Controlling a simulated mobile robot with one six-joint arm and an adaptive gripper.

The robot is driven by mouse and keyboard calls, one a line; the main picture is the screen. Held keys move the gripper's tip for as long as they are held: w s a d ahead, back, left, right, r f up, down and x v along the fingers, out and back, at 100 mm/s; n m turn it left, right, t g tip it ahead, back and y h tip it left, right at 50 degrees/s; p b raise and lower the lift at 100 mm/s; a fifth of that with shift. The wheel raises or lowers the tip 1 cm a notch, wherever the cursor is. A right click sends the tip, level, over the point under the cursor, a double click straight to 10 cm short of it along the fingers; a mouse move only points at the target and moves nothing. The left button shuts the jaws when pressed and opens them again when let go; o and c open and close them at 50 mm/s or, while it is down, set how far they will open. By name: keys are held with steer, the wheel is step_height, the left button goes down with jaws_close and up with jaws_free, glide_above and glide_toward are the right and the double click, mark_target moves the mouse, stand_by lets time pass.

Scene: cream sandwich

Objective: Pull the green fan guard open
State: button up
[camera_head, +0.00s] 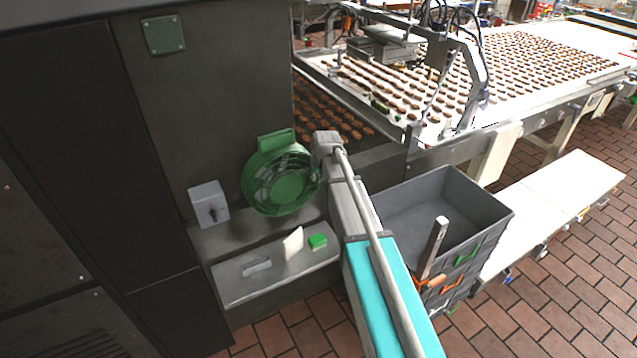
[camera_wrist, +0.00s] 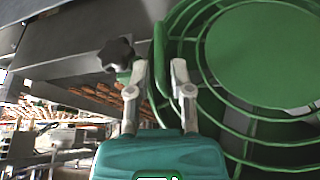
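The green fan guard (camera_head: 283,186) is a round ring cage with a solid centre disc. It is mounted on the grey machine wall and appears closed against the fan. In the wrist view its disc (camera_wrist: 260,55) and rings fill the right side. My gripper (camera_wrist: 160,72) is open, with its two fingers either side of a green upright bar (camera_wrist: 159,45) at the guard's left edge. Small gaps seem to show between bar and fingers. In the head view my arm mostly hides the gripper at the guard's right edge.
A black star knob (camera_wrist: 115,54) sits just left of my gripper. A grey switch box (camera_head: 209,204) is left of the guard. A grey crate (camera_head: 454,194) and a conveyor (camera_head: 520,65) stand to the right.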

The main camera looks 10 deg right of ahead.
steer(key=shift+w+f+b, duration=0.25)
steer(key=shift+f+b, duration=0.15)
steer(key=shift+f, duration=0.2)
jaws_close()
